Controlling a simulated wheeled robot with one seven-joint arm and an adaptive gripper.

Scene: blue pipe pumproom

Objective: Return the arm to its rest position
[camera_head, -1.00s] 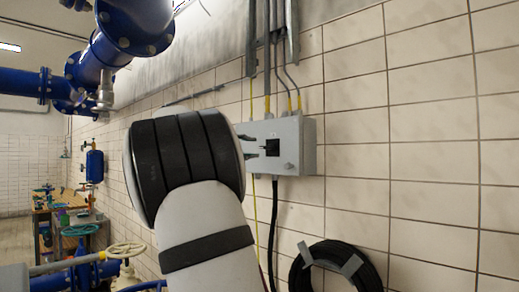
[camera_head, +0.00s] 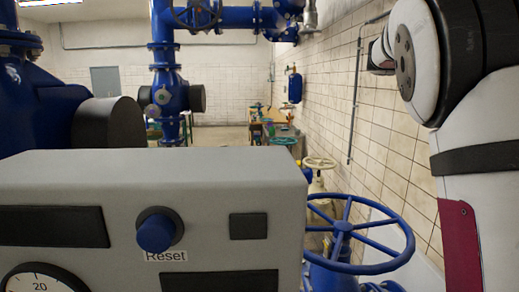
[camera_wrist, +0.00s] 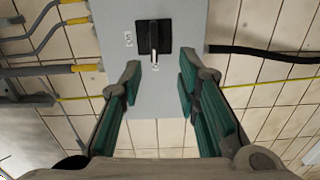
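My gripper (camera_wrist: 160,82) is open in the wrist view, its two green-padded fingers apart with nothing between them. Beyond the fingertips is a grey wall box (camera_wrist: 178,105) with a black rotary switch (camera_wrist: 153,38). The fingers appear apart from the switch, though the exact gap to the box cannot be told. In the head view my arm is raised along the right edge, and the gripper's fingers cannot be made out there.
A grey panel (camera_head: 190,185) with a blue Reset button (camera_head: 155,230) and a gauge (camera_head: 42,281) fills the near left. Blue pipes (camera_head: 163,45) and a tiled wall (camera_head: 385,130) lie beyond.

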